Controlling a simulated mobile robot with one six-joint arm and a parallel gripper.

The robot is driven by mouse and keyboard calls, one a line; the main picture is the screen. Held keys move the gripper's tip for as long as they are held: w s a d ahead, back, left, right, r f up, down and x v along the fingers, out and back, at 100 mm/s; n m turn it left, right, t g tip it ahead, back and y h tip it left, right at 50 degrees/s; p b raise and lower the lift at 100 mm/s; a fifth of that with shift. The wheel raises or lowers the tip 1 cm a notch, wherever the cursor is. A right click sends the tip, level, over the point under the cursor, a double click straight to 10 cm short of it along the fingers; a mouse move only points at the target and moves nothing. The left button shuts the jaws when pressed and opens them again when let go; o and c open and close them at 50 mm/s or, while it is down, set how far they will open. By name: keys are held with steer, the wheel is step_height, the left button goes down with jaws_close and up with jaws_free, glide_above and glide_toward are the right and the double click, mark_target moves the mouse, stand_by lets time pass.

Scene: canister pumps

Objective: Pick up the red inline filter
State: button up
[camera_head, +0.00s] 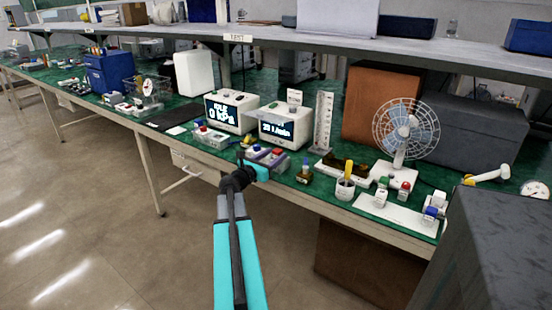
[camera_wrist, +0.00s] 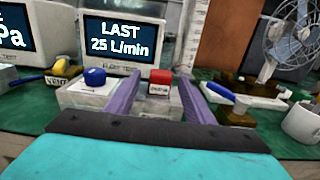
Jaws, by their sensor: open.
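A small red-topped canister (camera_head: 404,188), which looks like the red inline filter, stands at the right of the bench by the fan's base. I cannot read a label on it. It is not clear in the wrist view. My gripper (camera_head: 256,170) is at the bench's front edge, well left of it, open and empty. In the wrist view the two purple fingers (camera_wrist: 159,82) stand apart, with a labelled red block (camera_wrist: 160,78) on a pale box showing between them. I cannot tell how far beyond the fingertips that block is.
A round blue knob (camera_wrist: 95,76) sits left of the red block. Two display units (camera_head: 283,126) stand behind.

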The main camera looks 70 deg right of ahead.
steer(key=shift+s+d, duration=0.15)
steer(key=shift+d, duration=0.45)
steer(key=shift+d, duration=0.1)
steer(key=shift+x, duration=2.5)
steer(key=c, duration=1.1)
